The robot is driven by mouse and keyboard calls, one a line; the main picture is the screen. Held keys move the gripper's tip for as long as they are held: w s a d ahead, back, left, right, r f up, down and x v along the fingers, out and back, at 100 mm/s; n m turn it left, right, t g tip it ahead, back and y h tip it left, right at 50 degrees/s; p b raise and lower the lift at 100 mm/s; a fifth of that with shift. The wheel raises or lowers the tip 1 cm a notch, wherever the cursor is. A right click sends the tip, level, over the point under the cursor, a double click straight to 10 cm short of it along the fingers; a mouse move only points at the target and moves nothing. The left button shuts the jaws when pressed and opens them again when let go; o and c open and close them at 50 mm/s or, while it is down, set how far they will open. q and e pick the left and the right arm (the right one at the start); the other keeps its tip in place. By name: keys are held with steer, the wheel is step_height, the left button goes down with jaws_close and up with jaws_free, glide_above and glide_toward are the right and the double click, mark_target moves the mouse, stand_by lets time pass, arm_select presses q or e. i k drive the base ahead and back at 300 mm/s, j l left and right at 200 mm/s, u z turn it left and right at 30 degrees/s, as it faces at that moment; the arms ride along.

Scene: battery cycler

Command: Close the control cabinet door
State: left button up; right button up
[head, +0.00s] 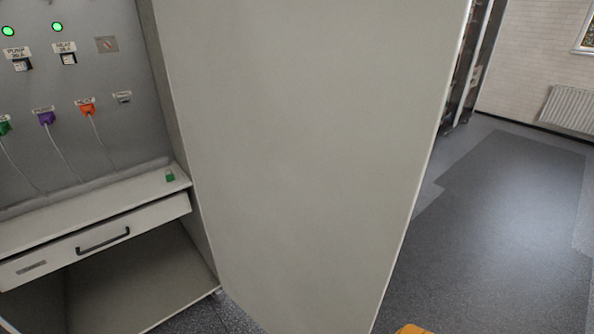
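The control cabinet door (310,150) is a large pale grey panel that fills the middle of the head view. It stands open, swung out from the right side of the cabinet (182,120). The cabinet interior shows on the left, with a grey back panel (70,80). No handle shows on the visible face of the door. Neither of my grippers can be made out in the head view. A small orange piece (412,329) shows at the bottom edge, too cropped to identify.
Inside the cabinet are a shelf (100,198), a drawer (50,255) with a dark handle (103,241), coloured plugs with cables (87,109) and two lit green lamps (57,27). A small green item (170,176) lies on the shelf. Open floor (500,220) lies right of the door.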

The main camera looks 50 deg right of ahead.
mark_target(309, 128)
steer(key=k+l+u, duration=0.1)
steer(key=k+l, duration=0.15)
steer(key=l, duration=0.25)
steer(key=k+l+u, duration=0.1)
steer(key=k+l, duration=0.2)
steer(key=l, duration=0.15)
steer(key=k+l+u, duration=0.1)
steer(key=k+l, duration=0.2)
steer(key=l, duration=0.15)
steer(key=i+l+u, duration=0.15)
steer(key=l, duration=0.55)
steer(key=i+l+u, duration=0.1)
steer(key=l, duration=0.55)
steer(key=i+l+u, duration=0.15)
steer(key=l, duration=0.6)
